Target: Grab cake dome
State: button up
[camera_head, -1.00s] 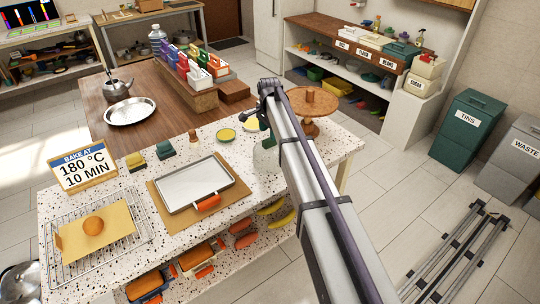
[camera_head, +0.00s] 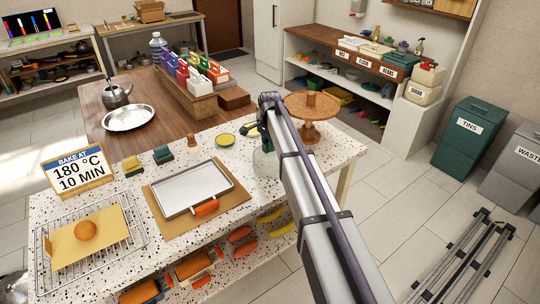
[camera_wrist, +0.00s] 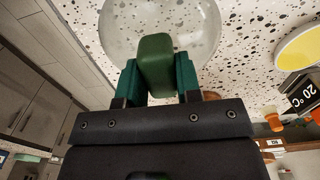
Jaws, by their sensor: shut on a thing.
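The cake dome is a clear glass dome (camera_wrist: 120,35) with a green handle (camera_wrist: 156,62), seen in the wrist view against the speckled counter. My gripper (camera_wrist: 157,76) has its two teal fingers shut on the handle, one on each side. In the head view my gripper (camera_head: 266,138) is over the counter's right part, left of the wooden cake stand (camera_head: 311,107). There my arm hides part of the dome, and its glass is barely visible. I cannot tell whether the rim touches the counter.
A baking tray (camera_head: 193,188) lies on the speckled counter (camera_head: 130,205), left of my arm. Yellow-topped dishes (camera_head: 225,140) stand close to my gripper. A cooling rack (camera_head: 128,222) and the temperature sign (camera_head: 78,170) are farther left.

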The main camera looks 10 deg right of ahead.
grip_shut()
